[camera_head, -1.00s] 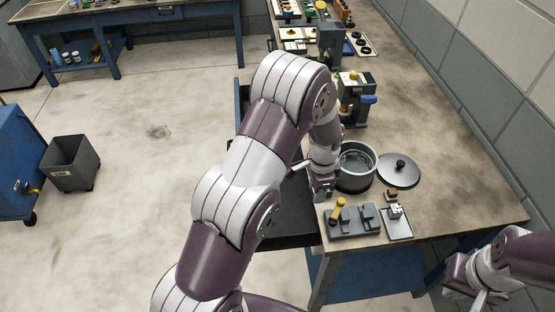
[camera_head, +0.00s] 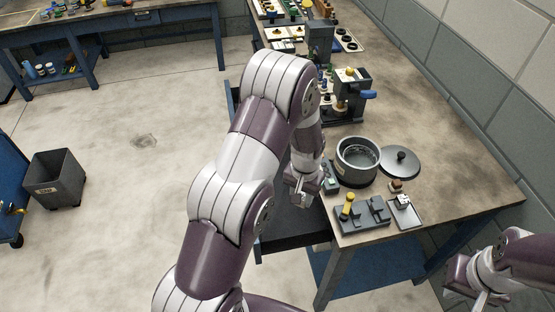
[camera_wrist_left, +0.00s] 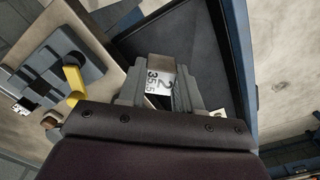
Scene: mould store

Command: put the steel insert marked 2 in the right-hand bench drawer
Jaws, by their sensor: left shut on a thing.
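The steel insert marked 2 (camera_wrist_left: 160,78) shows in the left wrist view as a small block with a white label reading 2 and 35.5. My left gripper (camera_head: 304,200) is shut on it; the gripper also shows in the left wrist view (camera_wrist_left: 160,92). In the head view the hand is above a dark open drawer (camera_head: 288,228) beside the bench edge, and the insert is hard to make out there. The drawer's dark floor (camera_wrist_left: 190,40) lies behind the insert in the wrist view. My right gripper (camera_head: 478,298) is low at the right, its jaws unclear.
On the bench (camera_head: 450,190) stand a round pot (camera_head: 345,172), a lid (camera_head: 400,162), a grey fixture with a yellow handle (camera_head: 362,216) and a small tray (camera_head: 404,218). A small dark block (camera_head: 331,180) sits at the bench edge. A bin (camera_head: 55,180) stands on open floor.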

